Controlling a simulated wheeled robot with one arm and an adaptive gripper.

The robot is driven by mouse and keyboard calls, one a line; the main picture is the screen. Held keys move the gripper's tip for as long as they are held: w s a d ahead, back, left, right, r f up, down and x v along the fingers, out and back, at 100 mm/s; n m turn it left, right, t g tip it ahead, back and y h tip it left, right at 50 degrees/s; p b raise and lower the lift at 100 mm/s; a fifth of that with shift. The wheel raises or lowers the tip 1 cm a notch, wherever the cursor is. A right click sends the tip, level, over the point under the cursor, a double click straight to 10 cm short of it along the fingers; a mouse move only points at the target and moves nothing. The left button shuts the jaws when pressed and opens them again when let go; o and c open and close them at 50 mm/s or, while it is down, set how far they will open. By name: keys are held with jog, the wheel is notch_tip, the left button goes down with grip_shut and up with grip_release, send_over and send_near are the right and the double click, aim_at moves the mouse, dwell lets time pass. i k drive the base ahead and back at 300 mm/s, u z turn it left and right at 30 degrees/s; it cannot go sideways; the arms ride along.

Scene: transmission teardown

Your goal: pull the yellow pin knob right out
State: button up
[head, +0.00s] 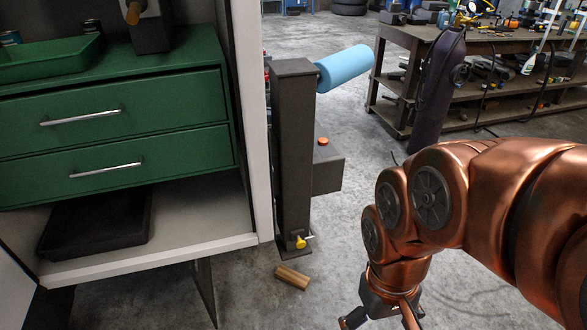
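The small yellow pin knob (304,241) sits low on the front of a dark upright post (293,165), near its foot. It sticks out to the right, and its pin end is too small to make out. My gripper (382,322) hangs at the bottom edge of the head view, to the right of the knob and apart from it. Its two fingers spread apart, with nothing seen between them; the tips are partly cut off by the frame edge.
A wooden block (292,277) lies on the floor just below the post. A green drawer cabinet (115,95) on a white-edged shelf (150,259) stands left. Floor between knob and gripper is clear.

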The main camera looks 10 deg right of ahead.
aim_at(301, 243)
jog(key=u, duration=0.55)
jog(key=k, duration=1.3)
jog(key=u, duration=0.95)
jog(key=i, duration=1.35)
jog(key=z, duration=0.65)
